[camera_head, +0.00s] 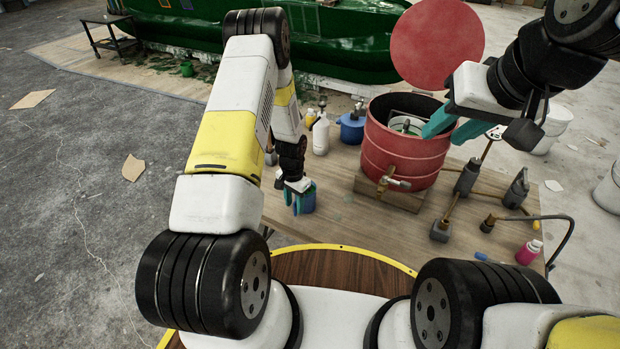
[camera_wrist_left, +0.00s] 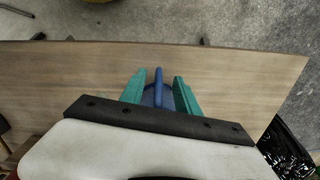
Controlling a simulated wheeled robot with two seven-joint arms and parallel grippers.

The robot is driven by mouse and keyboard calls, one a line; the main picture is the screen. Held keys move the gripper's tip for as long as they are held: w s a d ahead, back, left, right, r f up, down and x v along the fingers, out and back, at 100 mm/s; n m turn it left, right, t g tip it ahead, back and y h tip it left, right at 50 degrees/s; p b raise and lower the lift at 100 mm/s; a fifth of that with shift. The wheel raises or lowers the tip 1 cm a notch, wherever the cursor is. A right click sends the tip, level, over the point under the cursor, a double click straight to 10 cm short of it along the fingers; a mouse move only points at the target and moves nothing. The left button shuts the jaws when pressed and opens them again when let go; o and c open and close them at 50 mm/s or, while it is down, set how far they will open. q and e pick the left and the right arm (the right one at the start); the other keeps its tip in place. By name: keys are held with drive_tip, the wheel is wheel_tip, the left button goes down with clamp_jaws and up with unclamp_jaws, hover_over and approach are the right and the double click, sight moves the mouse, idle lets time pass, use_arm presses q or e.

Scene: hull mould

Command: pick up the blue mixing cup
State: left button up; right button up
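The blue mixing cup (camera_head: 309,202) stands on the wooden table near its front left edge, partly hidden by my left gripper. My left gripper (camera_head: 297,199) points down at the cup, with its teal fingers open. In the left wrist view the fingers (camera_wrist_left: 160,92) stand either side of the cup's upright blue handle (camera_wrist_left: 159,77), with a gap on each side. Part of the cup body (camera_wrist_left: 152,97) shows between them. My right gripper (camera_head: 456,130) is at the right edge of the red drum, its teal fingers apart and nothing seen between them.
The red drum (camera_head: 400,150) with a brass tap stands on a wooden block on the table (camera_head: 340,225). A blue pot (camera_head: 351,129) and a white bottle (camera_head: 321,136) stand behind the cup. Metal clamp parts (camera_head: 467,177) and a pink bottle (camera_head: 528,253) are at the right.

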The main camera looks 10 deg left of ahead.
sight(295, 212)
use_arm(q)
wheel_tip(295, 212, down, 5)
drive_tip(key=shift+s+r, duration=0.1)
clamp_jaws()
idle(1.5)
